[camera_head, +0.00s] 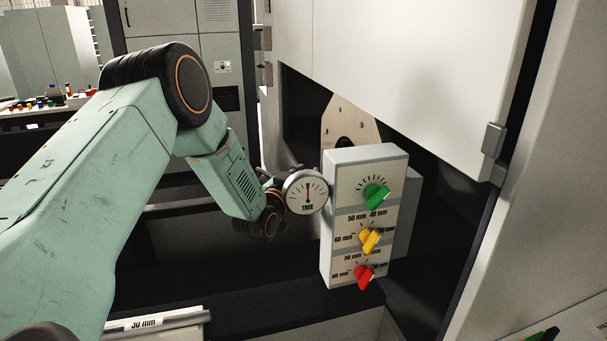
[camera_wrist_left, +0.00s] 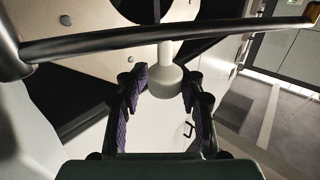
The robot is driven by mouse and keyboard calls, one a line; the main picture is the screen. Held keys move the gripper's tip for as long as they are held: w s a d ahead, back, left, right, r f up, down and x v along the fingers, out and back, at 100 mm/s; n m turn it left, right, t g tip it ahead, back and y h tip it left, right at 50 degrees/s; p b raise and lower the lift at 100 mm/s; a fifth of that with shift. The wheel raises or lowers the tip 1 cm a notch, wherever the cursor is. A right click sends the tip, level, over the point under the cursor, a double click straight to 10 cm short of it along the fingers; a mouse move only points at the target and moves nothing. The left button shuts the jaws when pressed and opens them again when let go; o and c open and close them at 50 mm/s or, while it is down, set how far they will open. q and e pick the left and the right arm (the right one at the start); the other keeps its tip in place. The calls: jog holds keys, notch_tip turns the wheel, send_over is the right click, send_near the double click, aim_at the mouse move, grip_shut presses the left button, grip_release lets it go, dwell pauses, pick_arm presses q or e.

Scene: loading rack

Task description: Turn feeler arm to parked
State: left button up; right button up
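In the left wrist view a dark round bar (camera_wrist_left: 130,38), which looks like the feeler arm, crosses the upper picture. It runs from a thick dark rod at left to a brass-coloured tip at upper right. A pale grey post with a flared end (camera_wrist_left: 167,80) shows below the bar. My left gripper (camera_wrist_left: 165,77) has its purple-padded fingers apart, one on each side of this post. I cannot tell whether a pad touches it. In the head view my left arm reaches in from the left; its fingers are hidden behind the dial gauge and control box. My right gripper is not in view.
A round dial gauge (camera_head: 306,191) marked TRUE sits beside a grey control box (camera_head: 344,211) with green (camera_head: 377,196), yellow (camera_head: 369,240) and red (camera_head: 364,277) knobs. A pale plate (camera_head: 349,124) stands behind. A white cabinet panel (camera_head: 420,70) overhangs the dark recess.

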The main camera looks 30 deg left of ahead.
pick_arm(q)
jog(key=shift+o, duration=1.3)
jog(key=shift+s+r, duration=0.1)
jog(key=shift+a, duration=0.1)
jog(key=shift+a, duration=0.1)
notch_tip(320, 180, up, 9)
jog(key=shift+r, duration=0.45)
